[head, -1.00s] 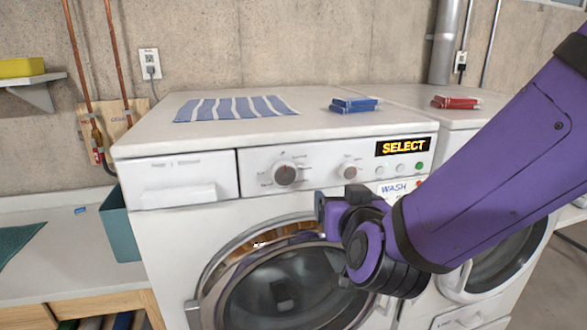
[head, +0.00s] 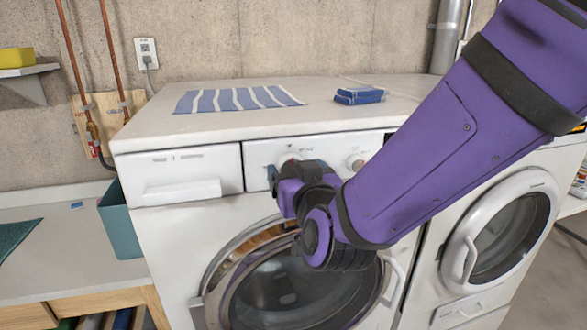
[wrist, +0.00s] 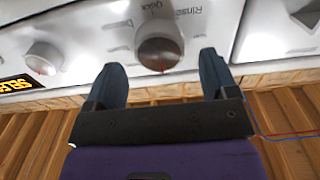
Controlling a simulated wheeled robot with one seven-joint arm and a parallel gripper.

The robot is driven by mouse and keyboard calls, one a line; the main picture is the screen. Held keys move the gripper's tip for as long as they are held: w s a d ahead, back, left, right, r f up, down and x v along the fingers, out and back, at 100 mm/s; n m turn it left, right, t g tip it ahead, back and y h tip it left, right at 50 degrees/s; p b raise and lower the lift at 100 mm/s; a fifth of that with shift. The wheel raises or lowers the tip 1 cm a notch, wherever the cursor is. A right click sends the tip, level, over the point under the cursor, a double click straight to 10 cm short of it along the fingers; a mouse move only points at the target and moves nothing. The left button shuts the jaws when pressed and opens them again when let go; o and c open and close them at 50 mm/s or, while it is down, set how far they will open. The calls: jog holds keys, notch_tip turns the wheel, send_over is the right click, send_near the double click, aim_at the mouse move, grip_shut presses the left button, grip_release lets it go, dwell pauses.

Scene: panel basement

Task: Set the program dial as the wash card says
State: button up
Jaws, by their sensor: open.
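The program dial (wrist: 160,47), a round grey-brown knob, is on the white washer's front panel. In the wrist view its red mark is at the lower side. The labels Quick and Rinse show above and beside it; other print is too small to read. My gripper (wrist: 162,78) is open, its two blue-black fingers below and to either side of the dial, seemingly not touching it. In the head view, my gripper (head: 291,176) is in front of the dial (head: 289,159) and partly hides it. The wash card is hidden behind my arm.
A smaller white knob (wrist: 43,58) with a red mark and the lit display (wrist: 15,85) sit left of the dial in the wrist view. A detergent drawer (head: 182,176) is left of the dial.

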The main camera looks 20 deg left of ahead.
jog(key=shift+x, duration=1)
jog(key=c, duration=0.9)
jog(key=shift+m, duration=0.3)
jog(key=m, duration=0.3)
jog(key=shift+w+d, duration=0.1)
jog(key=shift+d, duration=0.05)
jog(key=m, duration=0.5)
jog(key=shift+f, duration=0.1)
jog(key=shift+m, duration=0.3)
